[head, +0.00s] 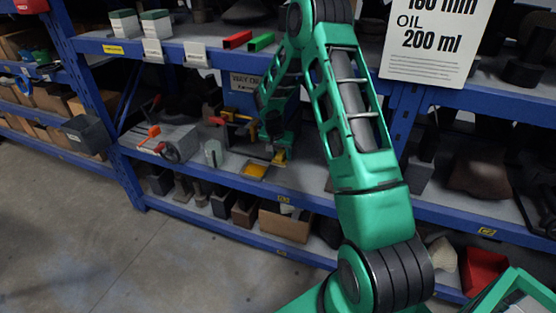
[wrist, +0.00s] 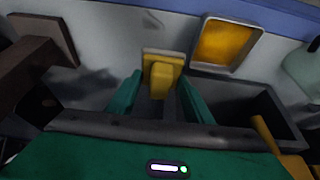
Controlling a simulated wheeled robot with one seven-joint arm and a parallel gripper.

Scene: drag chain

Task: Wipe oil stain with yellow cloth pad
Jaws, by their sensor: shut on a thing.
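My gripper (head: 276,150) reaches onto the middle shelf. In the wrist view its two green fingers (wrist: 160,95) are closed on the yellow cloth pad (wrist: 163,66), by the raised grip on its back. The pad also shows small in the head view (head: 279,157), low over or on the shelf; I cannot tell whether it touches. A shallow tray with amber content (wrist: 226,43) lies beside the pad, and shows left of my gripper in the head view (head: 254,169). A dark patch (wrist: 88,82) marks the grey shelf in the wrist view; I cannot tell whether it is oil or shadow.
A grey block-like tool (head: 172,143) with an orange handle and a small grey container (head: 213,152) stand left of the tray. A dark open bin (wrist: 255,110) is close to my gripper. The blue shelf edge (head: 225,180) runs in front. The upper shelf (head: 190,50) overhangs.

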